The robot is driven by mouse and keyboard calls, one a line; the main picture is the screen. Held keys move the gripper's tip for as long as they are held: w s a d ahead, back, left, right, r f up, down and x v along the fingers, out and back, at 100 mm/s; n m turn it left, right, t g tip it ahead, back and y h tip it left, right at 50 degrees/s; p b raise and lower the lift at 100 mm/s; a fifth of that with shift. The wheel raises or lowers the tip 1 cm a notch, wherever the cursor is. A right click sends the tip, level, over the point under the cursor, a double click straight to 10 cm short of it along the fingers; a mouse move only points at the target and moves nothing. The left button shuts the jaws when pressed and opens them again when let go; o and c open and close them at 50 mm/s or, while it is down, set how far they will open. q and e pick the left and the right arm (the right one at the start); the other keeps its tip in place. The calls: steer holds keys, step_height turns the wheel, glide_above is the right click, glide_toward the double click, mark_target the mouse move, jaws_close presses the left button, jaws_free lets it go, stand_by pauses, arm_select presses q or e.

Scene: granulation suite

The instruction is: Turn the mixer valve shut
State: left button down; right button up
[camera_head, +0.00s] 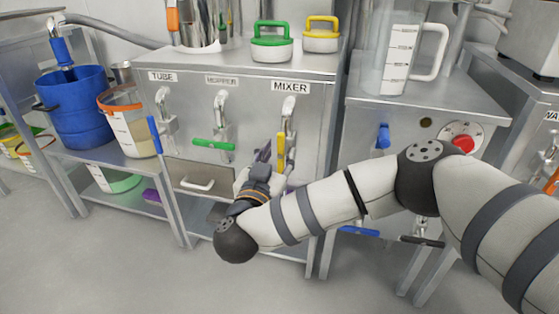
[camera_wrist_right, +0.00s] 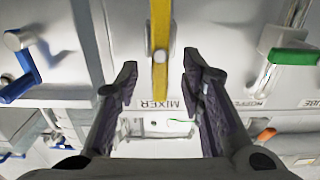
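The mixer valve's yellow handle (camera_head: 281,153) hangs upright below the MIXER label (camera_head: 290,87) on the steel cabinet front. It also shows in the right wrist view (camera_wrist_right: 160,35) as a yellow bar with a round pivot. My right gripper (camera_head: 273,164) is in front of the cabinet at this handle. In the right wrist view its two dark fingers (camera_wrist_right: 160,78) are apart, one on each side of the bar, with gaps on both sides. I see no contact. My left gripper is not in view.
A green handle (camera_head: 213,144) lies level to the left, and a tilted blue handle (camera_head: 154,135) is under the TUBE label. A drawer (camera_head: 200,180) is below. Another cabinet with a red button (camera_head: 463,143) stands right. Lidded containers and a jug (camera_head: 398,50) stand on top.

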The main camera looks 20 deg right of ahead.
mark_target(280, 150)
steer(key=shift+b+x, duration=0.3)
steer(key=shift+x, duration=1.2)
steer(key=shift+c, duration=0.6)
jaws_close()
